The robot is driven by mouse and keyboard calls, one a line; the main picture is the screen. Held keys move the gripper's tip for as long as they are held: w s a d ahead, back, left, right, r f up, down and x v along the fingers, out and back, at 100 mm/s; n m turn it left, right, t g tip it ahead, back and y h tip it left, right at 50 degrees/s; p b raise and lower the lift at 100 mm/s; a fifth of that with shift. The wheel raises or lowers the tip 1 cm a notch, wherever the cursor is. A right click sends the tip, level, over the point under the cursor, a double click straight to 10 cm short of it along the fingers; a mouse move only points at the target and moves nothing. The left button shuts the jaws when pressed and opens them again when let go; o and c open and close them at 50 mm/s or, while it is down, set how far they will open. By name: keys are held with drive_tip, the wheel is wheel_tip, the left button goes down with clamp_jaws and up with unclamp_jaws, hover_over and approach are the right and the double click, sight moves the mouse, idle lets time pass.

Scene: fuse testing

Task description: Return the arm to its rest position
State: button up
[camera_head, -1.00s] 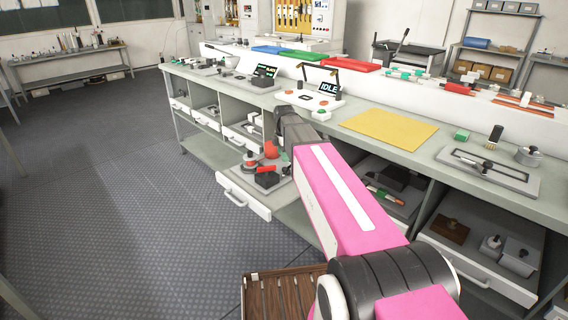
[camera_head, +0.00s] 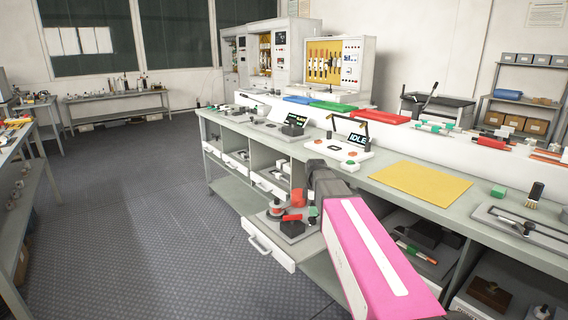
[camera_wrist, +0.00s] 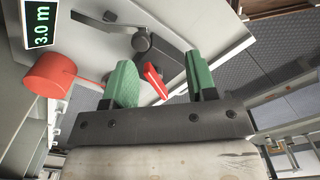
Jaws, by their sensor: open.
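My gripper (camera_wrist: 162,82) shows in the wrist view with its two green fingertips spread apart. A red lever (camera_wrist: 155,80) on a dark grey fixture shows between and beyond the fingers; I cannot tell how near it is, and nothing is clearly gripped. In the head view my pink and white arm (camera_head: 375,262) reaches from the bottom toward the bench. Its dark wrist is beside the pulled-out drawer (camera_head: 268,249), and the gripper is mostly hidden there.
The drawer holds a fixture with red parts (camera_head: 293,217). The long bench (camera_head: 385,200) carries a yellow mat (camera_head: 420,181), a tester reading IDLE (camera_head: 357,140) and several trays. The wrist view shows a red cylinder (camera_wrist: 48,75) and a "3.0 m" display (camera_wrist: 40,24). The floor (camera_head: 150,200) at left is clear.

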drive_tip(key=s+d+f+m, duration=0.3)
drive_tip(key=s+f+m, duration=1.1)
drive_tip(key=s+m, duration=0.2)
drive_tip(key=shift+s+d+m, duration=0.2)
drive_tip(key=shift+s+m, duration=0.2)
drive_tip(key=shift+s, duration=0.8)
